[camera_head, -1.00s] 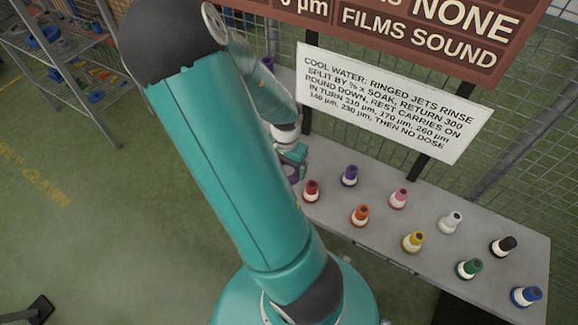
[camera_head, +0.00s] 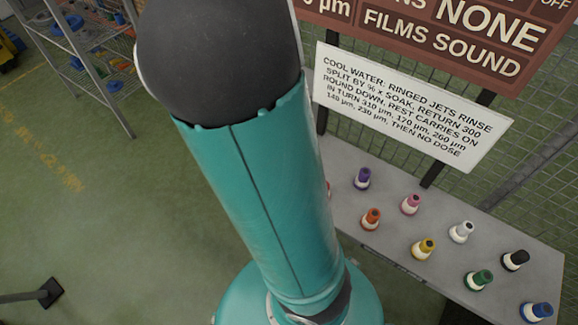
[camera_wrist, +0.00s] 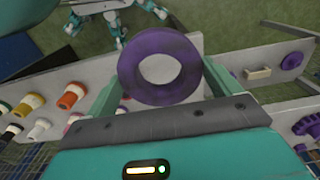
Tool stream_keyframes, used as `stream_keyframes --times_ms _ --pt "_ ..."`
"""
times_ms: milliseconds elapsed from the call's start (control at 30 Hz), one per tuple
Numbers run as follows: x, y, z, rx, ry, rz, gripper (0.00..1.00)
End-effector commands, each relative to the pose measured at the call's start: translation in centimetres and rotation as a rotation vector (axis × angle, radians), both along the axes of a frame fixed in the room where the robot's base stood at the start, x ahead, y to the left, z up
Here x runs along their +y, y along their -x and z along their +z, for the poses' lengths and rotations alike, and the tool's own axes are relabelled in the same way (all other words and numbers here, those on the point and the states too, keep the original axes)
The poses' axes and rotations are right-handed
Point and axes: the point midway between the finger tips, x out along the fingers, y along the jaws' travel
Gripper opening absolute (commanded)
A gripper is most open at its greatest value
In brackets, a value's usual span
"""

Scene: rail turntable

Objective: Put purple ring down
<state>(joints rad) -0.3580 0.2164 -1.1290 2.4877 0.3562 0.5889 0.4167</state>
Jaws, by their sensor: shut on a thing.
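The purple ring (camera_wrist: 131,68) is in the wrist view, upper middle, its round hole facing the camera. My gripper (camera_wrist: 160,82) is shut on it, with one teal finger on each side. The ring appears held above a grey bench (camera_wrist: 228,63); its height above it is hard to tell. In the head view my arm hides the gripper and ring. A purple-topped nozzle (camera_head: 363,179) stands on the bench there.
Several coloured nozzles stand on the bench, including orange (camera_head: 371,219), yellow (camera_head: 424,248) and blue (camera_head: 537,312). A white sign (camera_head: 410,105) rises behind. Purple toothed parts (camera_wrist: 292,61) and a small tan block (camera_wrist: 258,73) lie right in the wrist view. A shelf rack (camera_head: 85,50) stands far left.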

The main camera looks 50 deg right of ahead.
Motion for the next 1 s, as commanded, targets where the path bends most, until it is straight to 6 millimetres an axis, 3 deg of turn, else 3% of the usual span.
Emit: stream_keyframes --times_ms 700,1000 --pt "3.9 0.3 1.6 0.003 -0.012 0.002 0.51" --pt "4.6 0.3 2.1 0.002 -0.005 0.001 0.51"
